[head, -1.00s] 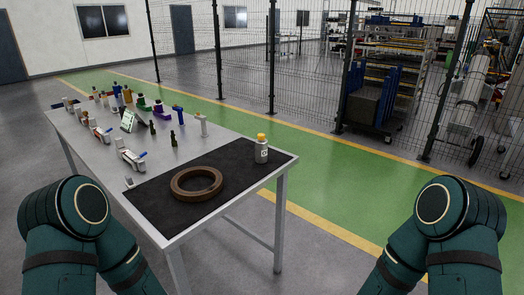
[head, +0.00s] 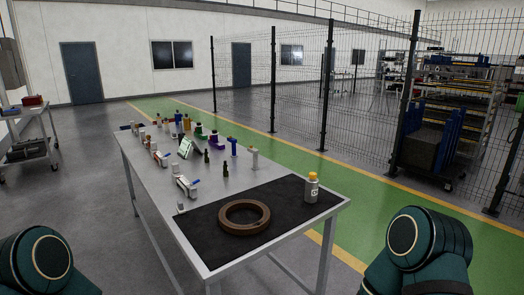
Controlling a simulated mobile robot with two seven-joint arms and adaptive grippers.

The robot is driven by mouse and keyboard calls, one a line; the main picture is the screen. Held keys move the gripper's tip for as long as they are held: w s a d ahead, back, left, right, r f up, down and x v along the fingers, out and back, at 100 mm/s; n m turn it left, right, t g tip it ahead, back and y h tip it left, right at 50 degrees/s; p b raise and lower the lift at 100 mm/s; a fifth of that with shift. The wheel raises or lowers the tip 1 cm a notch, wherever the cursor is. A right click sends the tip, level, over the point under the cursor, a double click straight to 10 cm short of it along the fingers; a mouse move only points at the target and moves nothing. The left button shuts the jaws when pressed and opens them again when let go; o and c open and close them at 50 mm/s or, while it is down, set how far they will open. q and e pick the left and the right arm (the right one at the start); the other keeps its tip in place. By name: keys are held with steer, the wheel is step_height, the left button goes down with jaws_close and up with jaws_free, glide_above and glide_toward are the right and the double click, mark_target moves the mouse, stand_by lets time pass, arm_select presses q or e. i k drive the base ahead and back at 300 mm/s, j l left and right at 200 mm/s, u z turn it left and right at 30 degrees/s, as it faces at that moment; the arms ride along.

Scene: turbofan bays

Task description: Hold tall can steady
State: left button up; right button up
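A tall can (head: 312,188), light grey with an orange-yellow cap, stands upright on the black mat (head: 282,199) near the right end of the table. A brown ring (head: 244,217) lies flat on the mat to its left, apart from it. Both of my arms show only as dark green links at the lower left and lower right corners. Neither gripper is in view, and nothing is touching the can.
The grey table (head: 150,187) carries several small tools and bottles along its far part. A cart (head: 28,140) stands at the left. A wire mesh fence (head: 365,110) runs behind the green walkway (head: 385,200).

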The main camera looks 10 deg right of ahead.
mark_target(312, 175)
steer(key=i+l+u, duration=0.15)
steer(key=l+u, duration=0.3)
steer(key=i+l+u, duration=0.1)
steer(key=l+u, duration=0.15)
steer(key=u, duration=0.2)
steer(key=l+u, duration=0.45)
steer(key=l, duration=0.45)
steer(key=l+u, duration=0.1)
steer(key=l, duration=0.55)
steer(key=k+l+u, duration=0.1)
steer(key=l, duration=0.55)
steer(key=l+u, duration=0.1)
steer(key=l, duration=0.55)
steer(key=k, duration=0.05)
